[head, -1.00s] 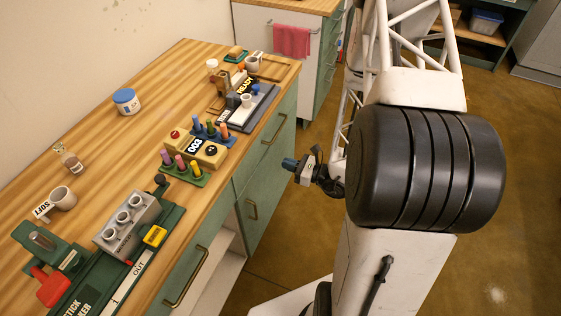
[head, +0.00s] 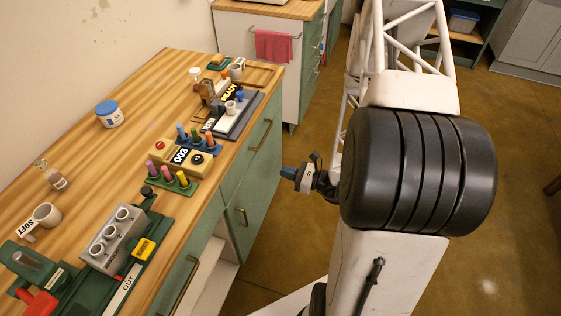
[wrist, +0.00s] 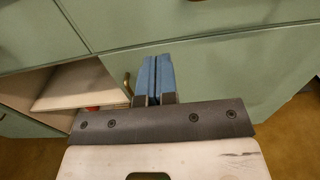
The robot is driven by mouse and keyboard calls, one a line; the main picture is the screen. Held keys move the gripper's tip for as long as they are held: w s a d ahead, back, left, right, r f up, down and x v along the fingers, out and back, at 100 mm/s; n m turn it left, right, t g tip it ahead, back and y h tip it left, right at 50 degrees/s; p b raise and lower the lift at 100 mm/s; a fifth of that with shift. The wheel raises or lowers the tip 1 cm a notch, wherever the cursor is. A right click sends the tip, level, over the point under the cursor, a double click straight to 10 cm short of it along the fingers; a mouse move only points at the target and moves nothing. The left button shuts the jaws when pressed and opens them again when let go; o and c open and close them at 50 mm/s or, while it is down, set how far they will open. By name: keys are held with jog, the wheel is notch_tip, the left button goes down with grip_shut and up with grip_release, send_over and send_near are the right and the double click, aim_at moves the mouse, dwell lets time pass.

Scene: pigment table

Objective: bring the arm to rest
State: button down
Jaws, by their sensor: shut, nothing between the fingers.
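My gripper (head: 289,173) hangs beside the counter's front, to the right of the table edge in the head view, clear of the tabletop. In the wrist view its two blue fingers (wrist: 154,78) are pressed together with nothing between them. They point toward the green cabinet front (wrist: 225,65); whether they touch it cannot be told, though the head view shows a gap. Much of my arm is hidden behind its own large black joint in the head view.
An open shelf (wrist: 75,85) lies below. The floor (head: 275,245) beside the counter is clear.

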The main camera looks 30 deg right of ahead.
jog(key=s+a+r+n+g, duration=0.3)
jog(key=a+r+n+g, duration=0.4)
jog(key=r, duration=0.3)
jog(key=s+a+r+n+g, duration=0.3)
jog(key=a+r+n+g, duration=0.4)
jog(key=r, duration=0.4)
jog(key=s+r+n+t+h, duration=0.2)
jog(key=s+r+n+h, duration=0.4)
jog(key=r, duration=0.4)
jog(key=s+d+r+n+t+h, duration=0.1)
jog(key=s+r+n+h, duration=0.6)
jog(key=s+r, duration=0.1)
jog(key=shift+s+d+r+t, duration=0.3)
jog(key=shift+r+t, duration=0.1)
jog(key=shift+r, duration=0.45)
